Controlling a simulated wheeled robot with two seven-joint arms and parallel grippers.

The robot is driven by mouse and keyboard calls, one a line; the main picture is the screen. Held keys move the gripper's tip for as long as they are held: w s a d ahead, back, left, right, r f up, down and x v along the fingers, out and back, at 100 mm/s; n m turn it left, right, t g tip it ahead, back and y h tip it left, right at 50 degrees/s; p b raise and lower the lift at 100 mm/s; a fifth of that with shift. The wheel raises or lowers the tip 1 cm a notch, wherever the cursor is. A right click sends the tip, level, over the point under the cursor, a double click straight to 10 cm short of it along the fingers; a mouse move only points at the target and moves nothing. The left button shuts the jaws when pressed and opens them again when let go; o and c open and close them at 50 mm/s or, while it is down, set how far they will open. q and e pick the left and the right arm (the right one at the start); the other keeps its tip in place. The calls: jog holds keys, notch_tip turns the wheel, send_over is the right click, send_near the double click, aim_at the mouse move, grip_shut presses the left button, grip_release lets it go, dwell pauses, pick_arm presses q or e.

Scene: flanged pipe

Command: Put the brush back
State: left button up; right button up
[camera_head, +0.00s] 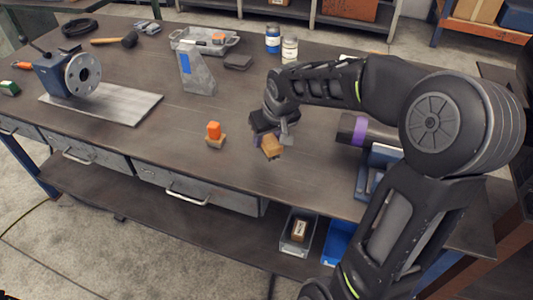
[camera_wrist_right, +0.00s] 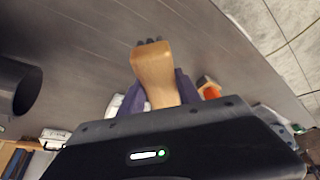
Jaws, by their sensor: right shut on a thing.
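My right gripper (camera_head: 264,140) is above the middle of the bench, shut on a brush (camera_head: 272,147) with a pale wooden body. In the right wrist view the brush (camera_wrist_right: 155,75) stands out between the purple fingers, with dark tips that look like bristles at its far end. The gripper body hides its near end. I cannot tell whether the brush touches the bench top. My left gripper is not in view.
A small orange-topped wooden block (camera_head: 214,134) stands left of the gripper. A dark pipe with a purple band (camera_head: 362,131) lies to the right on blue supports. A grey angled bracket (camera_head: 197,75), tray (camera_head: 222,42) and jars (camera_head: 273,40) stand behind.

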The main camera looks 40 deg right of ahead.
aim_at(272, 142)
jog(key=shift+f, duration=1.05)
jog(key=shift+f, duration=1.85)
jog(key=shift+f, duration=0.2)
jog(key=o, duration=1.3)
jog(key=shift+r, duration=0.15)
jog(key=shift+s+r, duration=0.1)
jog(key=shift+r, duration=0.4)
jog(key=v, duration=1.1)
jog(key=shift+a, duration=0.1)
